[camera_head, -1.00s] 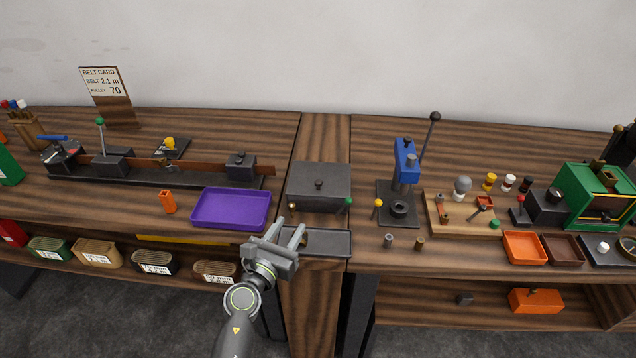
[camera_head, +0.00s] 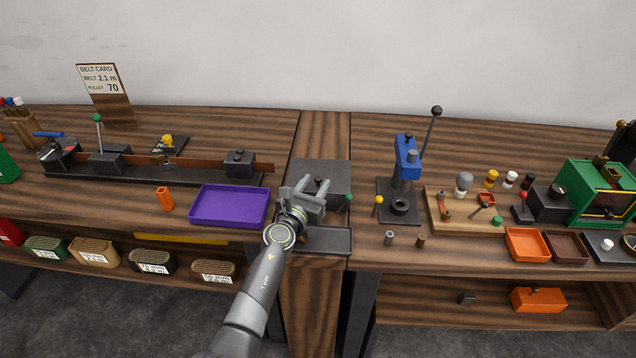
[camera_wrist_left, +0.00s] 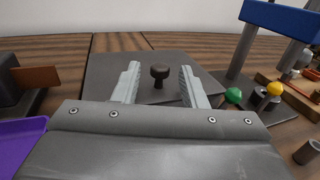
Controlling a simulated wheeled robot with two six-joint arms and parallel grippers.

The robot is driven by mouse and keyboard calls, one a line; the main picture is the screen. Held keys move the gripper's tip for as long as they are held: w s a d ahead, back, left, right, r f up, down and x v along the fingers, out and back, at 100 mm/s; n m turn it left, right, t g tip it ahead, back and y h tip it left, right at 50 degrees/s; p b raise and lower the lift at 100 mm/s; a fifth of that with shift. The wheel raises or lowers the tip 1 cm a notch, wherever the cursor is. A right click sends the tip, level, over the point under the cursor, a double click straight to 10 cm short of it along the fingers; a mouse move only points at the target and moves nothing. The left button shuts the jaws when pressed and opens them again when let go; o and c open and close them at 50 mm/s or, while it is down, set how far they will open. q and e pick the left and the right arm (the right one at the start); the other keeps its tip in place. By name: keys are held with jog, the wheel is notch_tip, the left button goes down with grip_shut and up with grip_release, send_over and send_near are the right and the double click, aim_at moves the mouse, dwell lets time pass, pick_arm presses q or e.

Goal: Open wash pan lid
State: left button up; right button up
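The wash pan is a dark grey box with a flat lid (camera_head: 335,172) at the middle of the bench, and the lid is closed. A dark round knob (camera_head: 318,181) stands on the lid; it also shows in the left wrist view (camera_wrist_left: 159,76). My left gripper (camera_head: 312,186) is over the front of the lid, with its fingers pointing at the knob. In the left wrist view the fingers (camera_wrist_left: 160,84) are apart, with the knob between and slightly beyond their tips, apparently untouched. The gripper hides part of the pan's front. My right gripper is not in view.
A purple tray (camera_head: 229,207) lies left of the pan. A shallow dark tray (camera_head: 335,241) is in front of it. A green ball (camera_head: 348,198) sits at the pan's right front, near a yellow-topped pin (camera_head: 378,201) and a blue press (camera_head: 406,162).

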aim_at(320, 171)
pick_arm(q)
jog(key=shift+b+x, duration=0.4)
jog(key=shift+x, duration=0.9)
grip_shut()
